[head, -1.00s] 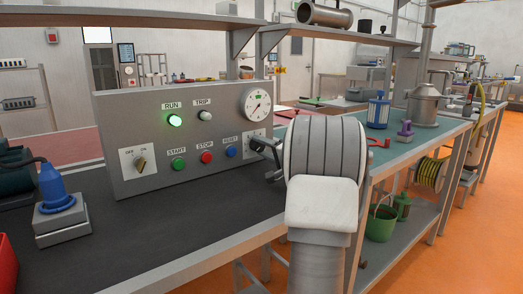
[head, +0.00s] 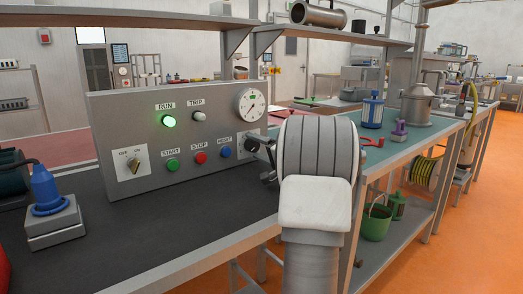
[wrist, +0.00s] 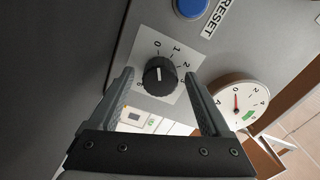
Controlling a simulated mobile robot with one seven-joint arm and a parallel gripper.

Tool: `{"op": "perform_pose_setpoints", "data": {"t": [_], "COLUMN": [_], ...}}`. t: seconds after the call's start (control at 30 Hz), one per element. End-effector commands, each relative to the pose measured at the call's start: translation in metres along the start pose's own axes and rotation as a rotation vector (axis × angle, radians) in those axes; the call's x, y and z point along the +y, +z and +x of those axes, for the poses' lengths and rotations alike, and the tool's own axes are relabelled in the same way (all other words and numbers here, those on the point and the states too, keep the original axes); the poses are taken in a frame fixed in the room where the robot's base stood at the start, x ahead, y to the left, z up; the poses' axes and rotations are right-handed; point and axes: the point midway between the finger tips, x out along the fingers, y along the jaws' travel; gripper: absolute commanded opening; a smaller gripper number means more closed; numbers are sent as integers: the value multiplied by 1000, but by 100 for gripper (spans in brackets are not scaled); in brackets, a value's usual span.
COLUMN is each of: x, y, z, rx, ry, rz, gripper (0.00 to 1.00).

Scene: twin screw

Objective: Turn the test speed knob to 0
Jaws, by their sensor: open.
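The test speed knob (wrist: 159,76) is a round black knob on a white numbered plate (wrist: 150,104). Its white pointer line points up in the wrist view, towards the 0 mark. My gripper (wrist: 158,80) is open, with one finger on each side of the knob and a visible gap on both sides. In the head view my gripper (head: 262,150) is at the right end of the grey control panel (head: 130,115), where it and my arm hide the knob.
A round dial gauge (head: 251,104) sits above the knob plate; it also shows in the wrist view (wrist: 238,102). A blue RESET button (head: 226,153) is close to the left. The green RUN lamp (head: 169,121) is lit. A shelf (head: 180,19) runs above the panel.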

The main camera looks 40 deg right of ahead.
Motion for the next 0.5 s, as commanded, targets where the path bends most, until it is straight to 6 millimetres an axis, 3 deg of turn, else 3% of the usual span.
{"op": "perform_pose_setpoints", "data": {"t": [0.17,0.5], "x": [-1,-2], "y": [-2,-2], "z": [-18,-99], "rx": [3,5], "ry": [2,2], "rz": [-1,1], "gripper": [82,82]}}
